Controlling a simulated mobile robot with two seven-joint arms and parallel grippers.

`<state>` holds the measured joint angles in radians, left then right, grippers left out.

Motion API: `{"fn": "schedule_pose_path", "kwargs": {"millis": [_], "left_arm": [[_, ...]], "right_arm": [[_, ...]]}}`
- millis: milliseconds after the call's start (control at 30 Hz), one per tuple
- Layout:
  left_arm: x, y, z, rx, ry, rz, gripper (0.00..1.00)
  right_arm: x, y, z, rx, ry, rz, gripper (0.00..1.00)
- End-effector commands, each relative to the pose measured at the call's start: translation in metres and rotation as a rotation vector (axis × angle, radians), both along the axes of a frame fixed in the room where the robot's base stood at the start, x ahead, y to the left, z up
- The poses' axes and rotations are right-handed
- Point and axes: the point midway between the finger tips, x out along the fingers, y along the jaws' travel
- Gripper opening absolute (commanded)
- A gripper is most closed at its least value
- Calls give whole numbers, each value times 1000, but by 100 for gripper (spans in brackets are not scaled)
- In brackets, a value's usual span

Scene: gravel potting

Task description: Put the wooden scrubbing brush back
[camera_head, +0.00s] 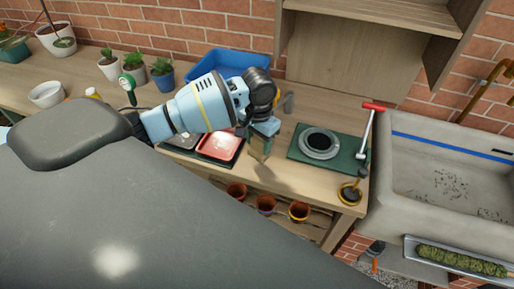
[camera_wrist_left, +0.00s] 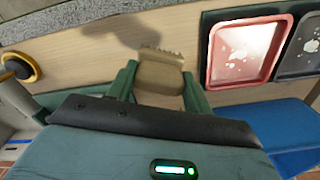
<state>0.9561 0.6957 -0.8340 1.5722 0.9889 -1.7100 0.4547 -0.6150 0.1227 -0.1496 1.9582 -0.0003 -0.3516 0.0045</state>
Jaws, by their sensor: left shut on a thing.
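The wooden scrubbing brush (camera_wrist_left: 160,74) is a light tan block between the green fingers of my left gripper (camera_wrist_left: 160,88) in the wrist view. Its far edge looks ragged. In the head view my left gripper (camera_head: 264,132) points down over the wooden workbench (camera_head: 270,185). The brush (camera_head: 259,149) shows below the fingers, between the red tray and the green mat. I cannot tell whether its lower end touches the bench. My right gripper is in neither view.
A red tray (camera_head: 219,146) lies left of the brush. A green mat (camera_head: 300,158) with a round grey piece (camera_head: 320,143) lies to the right. A blue tub (camera_head: 228,63) stands behind. Terracotta pots (camera_head: 265,204) sit below. A stone sink (camera_head: 450,180) is at the far right.

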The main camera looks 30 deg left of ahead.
Motion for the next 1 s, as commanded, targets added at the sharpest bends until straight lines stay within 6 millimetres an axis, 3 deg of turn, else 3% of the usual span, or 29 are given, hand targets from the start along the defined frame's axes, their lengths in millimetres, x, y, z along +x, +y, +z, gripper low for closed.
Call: {"fn": "schedule_pose_path", "kwargs": {"millis": [33,267,700,733,867,1000], "left_arm": [[2,7,0,2,0,5,26],[1,6,-34,2,2,1,26],[1,5,-39,1,-1,1,26],[1,5,-39,1,-1,1,54],[1,5,-39,1,-1,1,71],[1,6,-39,1,-1,1,72]], "right_arm": [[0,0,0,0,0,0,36],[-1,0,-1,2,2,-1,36],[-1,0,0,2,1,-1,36],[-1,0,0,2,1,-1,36],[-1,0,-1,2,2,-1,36],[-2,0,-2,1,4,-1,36]]}}
